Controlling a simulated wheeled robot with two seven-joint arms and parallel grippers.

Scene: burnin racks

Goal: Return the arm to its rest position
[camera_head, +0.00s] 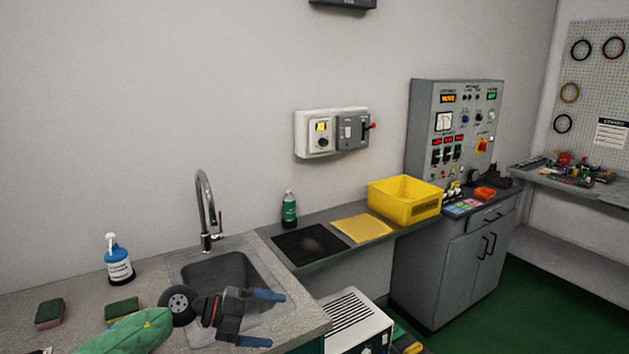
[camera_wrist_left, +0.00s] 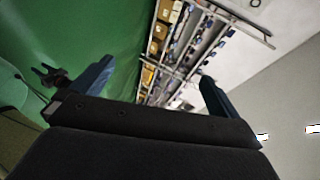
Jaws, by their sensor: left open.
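My left gripper (camera_head: 262,318) shows low in the head view, in front of the sink (camera_head: 222,280) at the counter's right end. Its two blue fingers are spread apart and nothing shows between them. In the left wrist view, the fingers of the left gripper (camera_wrist_left: 150,88) are also wide apart and empty. Past them in that view are a green floor and a rack with several yellow and blue items (camera_wrist_left: 172,45).
A faucet (camera_head: 205,215) rises behind the sink. Right are a black mat (camera_head: 310,243), a yellow bin (camera_head: 405,205) and a control panel (camera_head: 425,125).

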